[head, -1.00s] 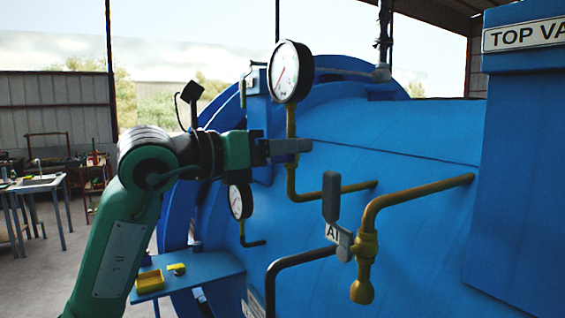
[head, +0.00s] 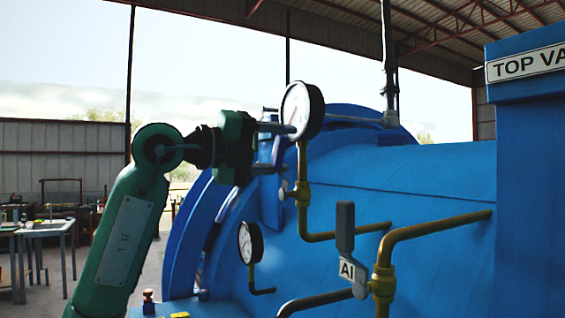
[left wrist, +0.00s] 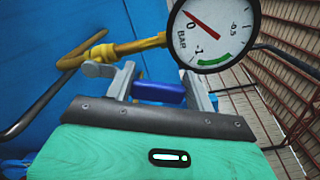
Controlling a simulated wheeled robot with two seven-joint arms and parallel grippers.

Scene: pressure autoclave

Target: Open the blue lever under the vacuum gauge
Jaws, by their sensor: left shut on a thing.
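The vacuum gauge (head: 298,109) is a round white dial on a yellow pipe. It also shows close up in the left wrist view (left wrist: 213,32), marked in bar down to -1. The blue lever (left wrist: 158,92) is below the gauge, between the two grey fingers of my left gripper (left wrist: 160,90). In the head view my left gripper (head: 278,148) reaches in from the left just under the gauge, one finger above the other. It is shut on the blue lever. The lever's far end and pivot are partly hidden. My right gripper is not in view.
A grey-handled valve (head: 346,228) tagged AI stands on a yellow pipe to the right. A smaller gauge (head: 250,243) sits lower left. The blue vessel (head: 420,210) fills the right side. Open floor and a workbench (head: 45,228) lie far left.

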